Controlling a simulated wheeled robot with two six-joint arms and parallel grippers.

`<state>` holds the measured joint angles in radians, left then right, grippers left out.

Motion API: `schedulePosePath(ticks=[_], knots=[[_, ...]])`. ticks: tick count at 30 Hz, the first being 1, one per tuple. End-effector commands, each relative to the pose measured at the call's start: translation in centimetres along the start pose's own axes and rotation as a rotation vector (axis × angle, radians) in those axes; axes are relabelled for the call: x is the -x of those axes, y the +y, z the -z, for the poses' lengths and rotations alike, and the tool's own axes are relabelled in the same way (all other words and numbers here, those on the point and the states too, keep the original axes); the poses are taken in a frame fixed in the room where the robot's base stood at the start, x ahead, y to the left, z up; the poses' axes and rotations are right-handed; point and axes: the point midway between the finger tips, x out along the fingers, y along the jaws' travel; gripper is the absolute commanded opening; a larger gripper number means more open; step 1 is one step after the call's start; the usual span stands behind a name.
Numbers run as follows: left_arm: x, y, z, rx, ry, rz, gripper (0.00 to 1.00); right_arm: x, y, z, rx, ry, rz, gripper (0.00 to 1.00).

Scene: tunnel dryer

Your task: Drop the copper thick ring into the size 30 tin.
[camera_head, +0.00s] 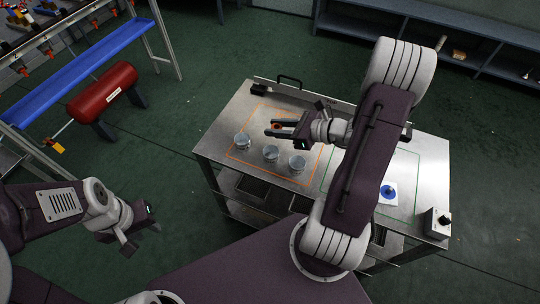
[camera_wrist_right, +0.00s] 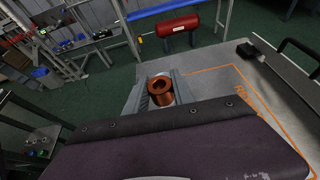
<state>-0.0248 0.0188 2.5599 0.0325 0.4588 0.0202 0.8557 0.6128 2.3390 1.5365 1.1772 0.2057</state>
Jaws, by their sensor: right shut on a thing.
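The copper thick ring (camera_wrist_right: 160,92) sits between the fingers of my right gripper (camera_head: 270,127), which is shut on it above the steel table. The ring's open bore faces the camera in the right wrist view. Three clear or silvery tins stand on the table in the head view: a left one (camera_head: 242,141), a middle one (camera_head: 271,153) and a right one (camera_head: 297,163). They are just in front of the gripper, inside the orange outline. Their size marks are too small to read. My left gripper (camera_head: 144,238) is open and empty, away from the table.
The steel table (camera_head: 225,120) has an orange outline and a green outline. A blue disc (camera_head: 387,191) lies on a white card at right. A control box (camera_head: 437,223) stands at the right corner.

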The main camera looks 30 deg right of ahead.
Motion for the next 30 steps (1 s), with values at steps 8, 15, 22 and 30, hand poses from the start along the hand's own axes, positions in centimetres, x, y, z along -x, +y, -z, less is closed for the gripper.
schedulePosePath(ticks=[8,15,22,30], knots=[[-4.1,-0.1,-0.4,0.000,-0.001,0.000,0.34,-1.8,0.0,4.2,-0.001,0.000,-0.001,0.01],[-4.5,-0.1,-0.5,0.000,0.000,0.000,0.34,-2.0,0.0,4.7,0.001,-0.001,0.000,0.01],[-4.5,-0.1,-0.5,0.000,0.000,0.000,0.34,-1.9,0.0,4.7,0.001,0.000,0.000,0.55],[-4.5,-0.1,-0.5,0.000,0.000,0.000,0.34,-1.9,0.0,4.7,0.001,0.001,0.000,0.55]])
